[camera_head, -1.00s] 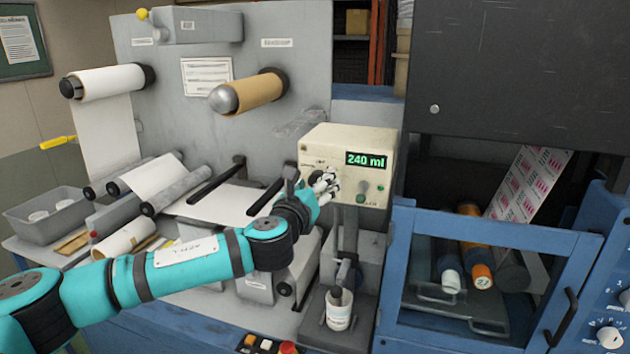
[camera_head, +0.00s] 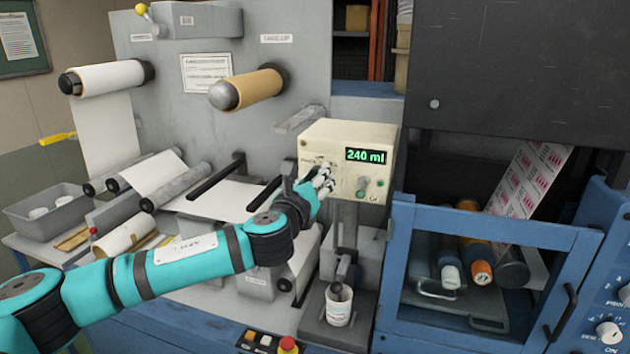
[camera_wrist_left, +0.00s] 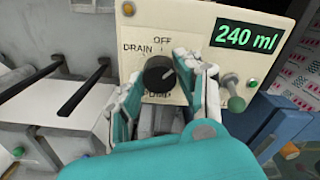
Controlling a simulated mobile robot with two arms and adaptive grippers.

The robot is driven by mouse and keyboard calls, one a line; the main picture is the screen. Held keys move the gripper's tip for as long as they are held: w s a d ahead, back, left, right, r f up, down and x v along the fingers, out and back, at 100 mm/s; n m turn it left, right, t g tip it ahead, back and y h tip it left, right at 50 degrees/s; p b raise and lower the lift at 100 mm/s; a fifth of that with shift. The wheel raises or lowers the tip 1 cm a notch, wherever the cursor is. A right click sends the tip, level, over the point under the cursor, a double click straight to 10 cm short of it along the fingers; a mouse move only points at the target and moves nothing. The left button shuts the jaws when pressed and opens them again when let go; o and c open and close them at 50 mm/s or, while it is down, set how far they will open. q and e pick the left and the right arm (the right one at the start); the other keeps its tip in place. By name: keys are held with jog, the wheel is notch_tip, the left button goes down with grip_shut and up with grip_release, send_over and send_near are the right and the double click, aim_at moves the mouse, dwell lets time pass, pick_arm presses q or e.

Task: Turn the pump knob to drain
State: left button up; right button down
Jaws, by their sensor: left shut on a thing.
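The cream pump box (camera_head: 322,150) has a green "240 ml" display (camera_head: 366,156), which also shows in the left wrist view (camera_wrist_left: 247,38). The black round pump knob (camera_wrist_left: 159,74) sits on its front plate, with "OFF" above it and "DRAIN" at its upper left. A label below the knob is partly hidden. A light mark on the knob seems to face right, toward the right finger. My left gripper (camera_wrist_left: 157,80) is shut on the knob, one finger on each side. In the head view my left gripper (camera_head: 322,180) covers the knob. My right gripper is not in view.
A white cup (camera_head: 339,306) stands below the box under a dark spout. A blue framed door (camera_head: 490,235) stands at right.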

pick_arm(q)
jog(key=shift+n+b, duration=1.55)
jog(key=shift+n, duration=7.05)
jog(key=o, duration=1.1)
jog(key=shift+o, duration=0.2)
jog(key=v, duration=1.2)
